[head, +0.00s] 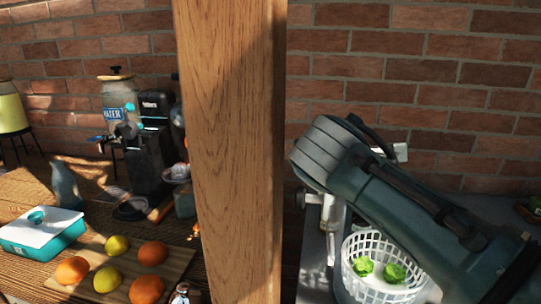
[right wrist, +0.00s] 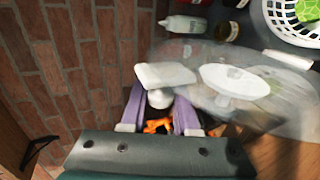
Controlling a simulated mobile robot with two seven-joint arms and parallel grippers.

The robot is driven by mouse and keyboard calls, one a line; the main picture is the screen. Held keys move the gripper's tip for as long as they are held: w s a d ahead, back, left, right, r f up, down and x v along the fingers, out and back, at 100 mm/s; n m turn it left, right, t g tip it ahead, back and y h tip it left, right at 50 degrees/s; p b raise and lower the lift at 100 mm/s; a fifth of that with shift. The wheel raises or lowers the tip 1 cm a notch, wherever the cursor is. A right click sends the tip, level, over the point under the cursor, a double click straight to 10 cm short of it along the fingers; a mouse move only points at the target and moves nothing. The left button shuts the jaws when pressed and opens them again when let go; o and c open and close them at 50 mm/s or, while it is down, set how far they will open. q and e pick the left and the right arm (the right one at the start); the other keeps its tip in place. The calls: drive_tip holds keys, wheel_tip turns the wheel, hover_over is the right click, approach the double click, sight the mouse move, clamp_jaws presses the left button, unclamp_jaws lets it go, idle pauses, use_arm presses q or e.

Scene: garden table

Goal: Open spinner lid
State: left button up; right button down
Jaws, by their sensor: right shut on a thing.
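The salad spinner's white slotted basket (head: 353,254) stands open on the grey surface at the right in the head view, with green lettuce (head: 394,273) inside. Its rim also shows at the top right of the right wrist view (right wrist: 283,32). The clear spinner lid (right wrist: 300,108) is off the basket, apart from it. My right gripper (right wrist: 163,105), with purple fingers, is shut on the knob of the lid's white crank handle (right wrist: 165,75). In the head view my right arm hides this gripper and most of the lid. My left gripper is not in view.
A wooden post (head: 229,150) stands in the middle of the head view, before a brick wall (head: 430,60). Bottles (right wrist: 185,24) stand near the basket. At left are a cutting board (head: 178,262) with fruit, a teal box (head: 42,240) and a water dispenser (head: 118,105).

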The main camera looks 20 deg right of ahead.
drive_tip(key=shift+w+a+f, duration=0.1)
drive_tip(key=shift+w+a, duration=0.05)
drive_tip(key=shift+a, duration=0.1)
idle(0.3)
drive_tip(key=c, duration=0.7)
unclamp_jaws()
drive_tip(key=shift+o, duration=0.2)
drive_tip(key=v, duration=1)
drive_tip(key=shift+a, duration=0.1)
